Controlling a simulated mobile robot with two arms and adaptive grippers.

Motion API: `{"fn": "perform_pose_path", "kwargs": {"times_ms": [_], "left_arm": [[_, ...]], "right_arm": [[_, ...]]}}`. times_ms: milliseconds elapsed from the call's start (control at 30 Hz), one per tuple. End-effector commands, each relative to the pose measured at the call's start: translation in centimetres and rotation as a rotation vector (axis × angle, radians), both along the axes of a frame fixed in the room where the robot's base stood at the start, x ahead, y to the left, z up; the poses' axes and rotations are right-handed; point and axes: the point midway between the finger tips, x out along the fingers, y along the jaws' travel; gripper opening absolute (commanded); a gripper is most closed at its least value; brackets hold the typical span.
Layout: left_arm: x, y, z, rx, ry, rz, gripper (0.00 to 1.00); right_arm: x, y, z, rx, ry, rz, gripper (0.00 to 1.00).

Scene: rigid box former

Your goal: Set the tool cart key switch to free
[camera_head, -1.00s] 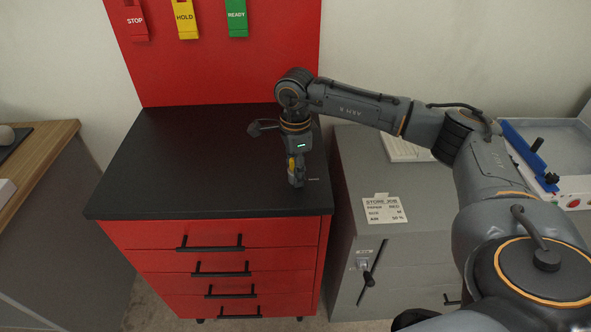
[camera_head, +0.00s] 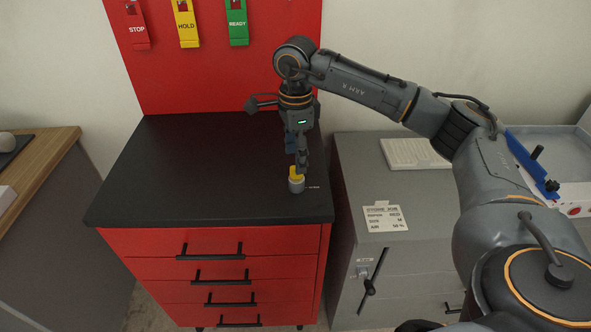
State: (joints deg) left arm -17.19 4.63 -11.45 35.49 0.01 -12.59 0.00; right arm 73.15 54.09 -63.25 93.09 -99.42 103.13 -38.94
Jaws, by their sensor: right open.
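The tool cart (camera_head: 150,185) is red with a black top and several drawers. The key switch (camera_head: 296,184) stands on the right front part of the top, a short grey cylinder with a yellow key (camera_head: 295,172). A small label lies on its right, too small to read. My right gripper (camera_head: 301,170) points down just above and behind the switch, its fingers close to the yellow key. It is open; I cannot tell whether a finger touches the key. My left gripper is not in view.
A red back panel carries STOP, HOLD and READY tags (camera_head: 237,22). A wooden-topped desk (camera_head: 50,160) is at left. Most of the cart top is clear.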

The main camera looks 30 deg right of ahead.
Motion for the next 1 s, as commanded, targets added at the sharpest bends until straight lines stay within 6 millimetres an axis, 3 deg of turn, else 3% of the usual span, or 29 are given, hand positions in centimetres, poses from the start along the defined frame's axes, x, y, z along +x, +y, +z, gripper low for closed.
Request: {"fn": "perform_pose_path", "kwargs": {"times_ms": [100,300,1000], "left_arm": [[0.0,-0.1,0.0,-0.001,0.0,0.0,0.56],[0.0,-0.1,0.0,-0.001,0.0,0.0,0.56],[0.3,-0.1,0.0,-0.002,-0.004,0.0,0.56]], "right_arm": [[0.1,0.0,2.2,0.0,-0.002,0.001,0.59],[0.1,0.0,4.1,0.0,-0.001,0.0,0.59],[0.0,0.0,4.4,0.0,0.0,0.0,0.59]]}}
